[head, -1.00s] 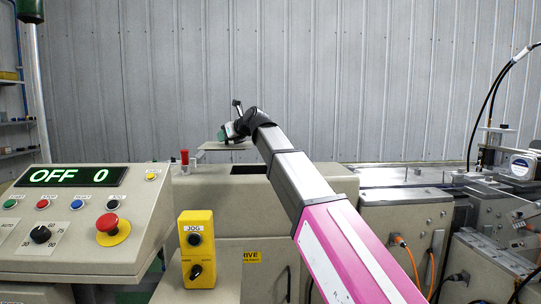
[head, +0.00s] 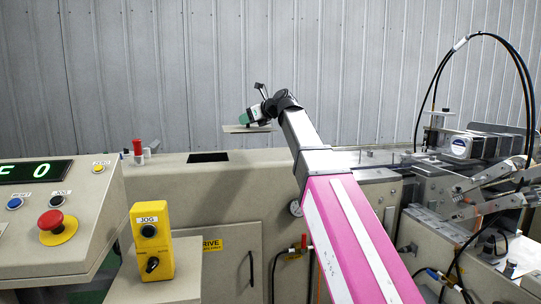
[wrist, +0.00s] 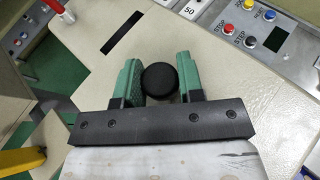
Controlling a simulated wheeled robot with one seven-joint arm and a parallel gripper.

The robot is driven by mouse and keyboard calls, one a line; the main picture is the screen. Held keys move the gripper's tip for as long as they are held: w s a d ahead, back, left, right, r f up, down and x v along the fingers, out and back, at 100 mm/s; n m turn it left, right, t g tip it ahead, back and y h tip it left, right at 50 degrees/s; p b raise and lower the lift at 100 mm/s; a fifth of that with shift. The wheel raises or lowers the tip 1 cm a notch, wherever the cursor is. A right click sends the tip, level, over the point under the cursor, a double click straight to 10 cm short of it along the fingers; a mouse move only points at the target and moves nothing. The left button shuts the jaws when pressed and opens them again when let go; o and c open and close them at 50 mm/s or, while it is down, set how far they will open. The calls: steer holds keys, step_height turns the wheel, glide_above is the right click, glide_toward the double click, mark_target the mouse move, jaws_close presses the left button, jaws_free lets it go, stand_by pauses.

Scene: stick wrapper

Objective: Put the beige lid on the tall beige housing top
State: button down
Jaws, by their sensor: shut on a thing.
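The beige lid (head: 236,130) is a flat, thin plate, held level in the air above the machine in the head view. In the wrist view its black knob (wrist: 159,79) sits between the green fingers of my gripper (wrist: 158,85), which is shut on it; the lid's plate (wrist: 228,78) spreads out beneath. In the head view my gripper (head: 246,117) is above and to the right of the dark rectangular opening (head: 208,157) in the tall beige housing top (head: 165,168). The opening also shows as a dark strip (wrist: 122,34) in the wrist view.
A red-topped part (head: 137,147) stands at the left of the housing top. A control panel (head: 85,195) and a yellow jog box (head: 150,240) stand in front at left. Machine parts and black cables (head: 480,145) crowd the right. A corrugated wall (head: 330,70) is behind.

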steer(key=w+d+f, duration=0.4)
steer(key=w+d, duration=0.1)
steer(key=w+d+f, duration=0.3)
steer(key=shift+w+d, duration=0.1)
steer(key=shift+d, duration=0.15)
steer(key=shift+f, duration=1.95)
steer(key=shift+f, duration=0.2)
steer(key=c, duration=0.7)
jaws_free()
steer(key=shift+c, duration=0.2)
steer(key=shift+r, duration=0.15)
steer(key=shift+d+r, duration=0.15)
steer(key=shift+d, duration=0.1)
steer(key=v, duration=1.1)
steer(key=shift+d, duration=0.2)
